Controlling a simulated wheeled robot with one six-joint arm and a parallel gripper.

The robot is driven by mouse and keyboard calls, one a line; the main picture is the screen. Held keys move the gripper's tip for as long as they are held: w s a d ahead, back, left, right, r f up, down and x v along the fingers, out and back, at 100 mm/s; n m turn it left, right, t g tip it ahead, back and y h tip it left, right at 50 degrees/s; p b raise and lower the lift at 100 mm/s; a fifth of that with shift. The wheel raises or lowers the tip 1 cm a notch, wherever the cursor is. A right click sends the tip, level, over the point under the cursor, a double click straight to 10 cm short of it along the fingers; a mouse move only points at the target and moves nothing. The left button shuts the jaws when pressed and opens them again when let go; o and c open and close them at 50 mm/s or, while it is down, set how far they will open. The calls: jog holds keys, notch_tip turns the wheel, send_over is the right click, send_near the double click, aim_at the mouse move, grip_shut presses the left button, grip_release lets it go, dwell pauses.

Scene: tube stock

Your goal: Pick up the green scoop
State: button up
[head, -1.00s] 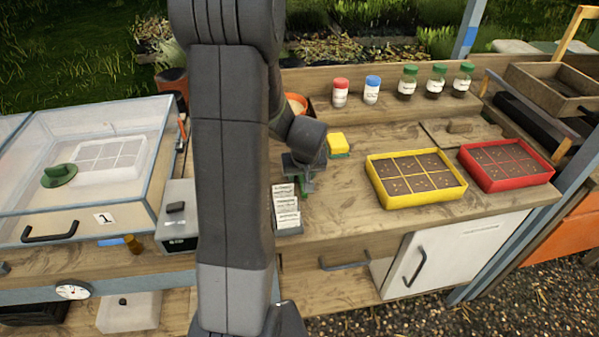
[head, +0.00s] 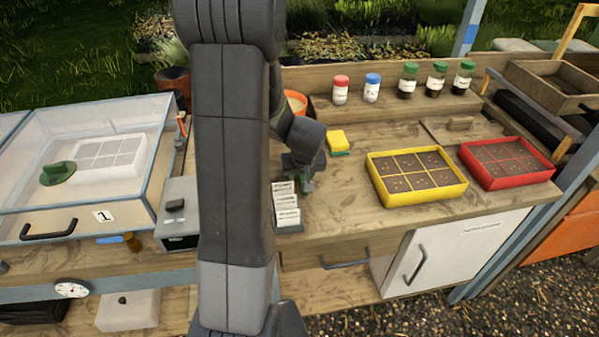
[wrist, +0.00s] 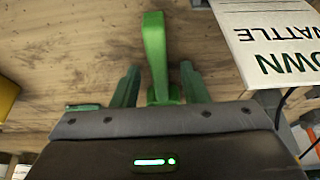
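The green scoop (wrist: 154,50) lies on the wooden bench top in the wrist view. Its narrow part points away from my gripper and its wider part is close to the palm. My gripper (wrist: 159,75) is open, with one green finger on each side of the scoop and a visible gap on both sides. The scoop's near end is hidden by the gripper body. In the head view my gripper (head: 300,172) is low over the bench, and only a small bit of green shows beside it, partly hidden by my arm.
A rack of white labelled packets (head: 286,207) stands right beside my gripper; a packet (wrist: 270,40) also shows in the wrist view. A yellow sponge (head: 337,141), a yellow seed tray (head: 418,199) and a red seed tray (head: 507,186) are to the right. Jars line the shelf behind.

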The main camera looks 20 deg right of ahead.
grip_shut()
jog(key=shift+r+p, duration=0.4)
jog(key=shift+r, duration=0.05)
notch_tip(320, 180, up, 9)
jog(key=shift+r, duration=0.2)
